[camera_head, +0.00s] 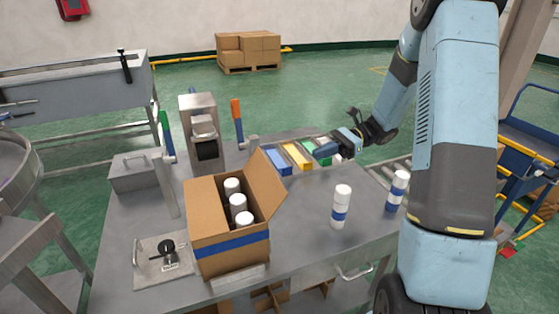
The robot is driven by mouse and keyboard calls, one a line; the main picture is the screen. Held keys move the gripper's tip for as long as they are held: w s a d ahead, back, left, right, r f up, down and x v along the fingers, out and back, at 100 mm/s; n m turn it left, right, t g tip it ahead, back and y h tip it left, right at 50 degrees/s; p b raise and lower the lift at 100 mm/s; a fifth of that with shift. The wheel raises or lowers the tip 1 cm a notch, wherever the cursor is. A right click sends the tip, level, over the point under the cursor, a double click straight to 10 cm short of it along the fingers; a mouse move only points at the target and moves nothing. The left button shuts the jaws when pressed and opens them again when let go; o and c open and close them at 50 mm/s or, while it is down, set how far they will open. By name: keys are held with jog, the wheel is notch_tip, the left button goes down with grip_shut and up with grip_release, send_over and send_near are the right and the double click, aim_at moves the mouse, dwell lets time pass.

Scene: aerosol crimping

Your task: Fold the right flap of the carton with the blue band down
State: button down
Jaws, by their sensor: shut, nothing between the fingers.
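The brown carton with the blue band (232,245) stands at the front of the grey table. Its right flap (266,186) stands up and leans outward to the right. The top is open, and white cans (238,203) show inside. The carton's far inner corners are partly hidden. My gripper (323,150) is shut and empty, to the right of and beyond the carton, over the coloured bins. It is clear of the flap. It is small in the view, and its fingertips are hard to make out.
Blue (278,163), yellow (297,157) and green bins sit behind the carton. Two white cans with blue bands (340,207) (397,191) stand to the right. A crimping press (203,130) with green and orange levers stands behind left. A plate fixture (163,258) lies left.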

send_near(266, 166)
notch_tip(266, 166, down, 4)
jog(key=a, duration=0.2)
jog(key=a+r, duration=0.2)
jog(key=shift+s+a, duration=0.3)
jog(key=shift+s+a+r, duration=0.1)
jog(key=shift+a+r, duration=0.15)
jog(key=shift+a, duration=0.15)
